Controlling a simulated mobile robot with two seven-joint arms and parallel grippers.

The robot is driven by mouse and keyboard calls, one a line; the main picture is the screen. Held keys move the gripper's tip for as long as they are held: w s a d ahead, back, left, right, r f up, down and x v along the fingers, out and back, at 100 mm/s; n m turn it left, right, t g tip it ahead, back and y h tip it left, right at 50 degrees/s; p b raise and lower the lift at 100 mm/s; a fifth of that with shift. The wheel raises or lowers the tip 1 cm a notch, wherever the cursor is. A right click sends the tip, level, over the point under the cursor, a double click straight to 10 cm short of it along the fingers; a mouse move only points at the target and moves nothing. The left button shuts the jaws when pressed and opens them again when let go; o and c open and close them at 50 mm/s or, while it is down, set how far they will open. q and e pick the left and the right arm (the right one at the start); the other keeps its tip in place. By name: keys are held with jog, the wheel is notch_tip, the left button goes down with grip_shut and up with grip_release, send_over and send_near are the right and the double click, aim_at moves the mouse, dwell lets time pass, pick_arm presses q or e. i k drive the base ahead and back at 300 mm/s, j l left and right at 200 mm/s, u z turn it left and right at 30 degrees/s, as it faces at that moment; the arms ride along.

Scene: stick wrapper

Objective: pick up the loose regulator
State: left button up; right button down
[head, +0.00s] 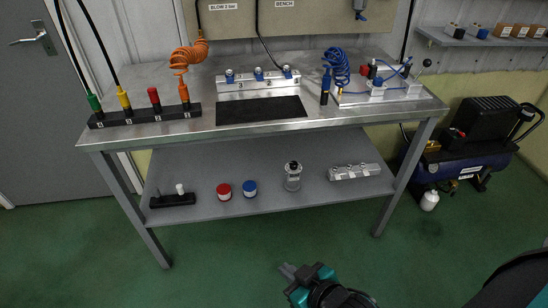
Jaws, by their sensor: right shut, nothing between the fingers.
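On the lower shelf (325,200) of the metal bench stands an upright grey cylindrical unit with a black knob on top (292,178). It looks like the loose regulator, but it is too small to be certain. It stands between a blue-lidded jar (250,188) and a grey block (354,172). My right gripper (287,269) is in front of the bench, low in the head view, below and apart from the unit. It is shut and empty. My left gripper is not in view.
The bench top holds a valve block (258,80), a black mat (261,110), a hose rack (145,116) and a fitting plate (380,92). A red-lidded jar (224,191) and a black base (172,200) share the shelf. A compressor (460,150) stands right. The floor in front is clear.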

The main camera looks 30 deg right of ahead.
aim_at(292, 184)
jog(key=i+z, duration=0.2)
jog(key=i, duration=0.55)
jog(key=i+z, duration=0.15)
jog(key=i, duration=0.6)
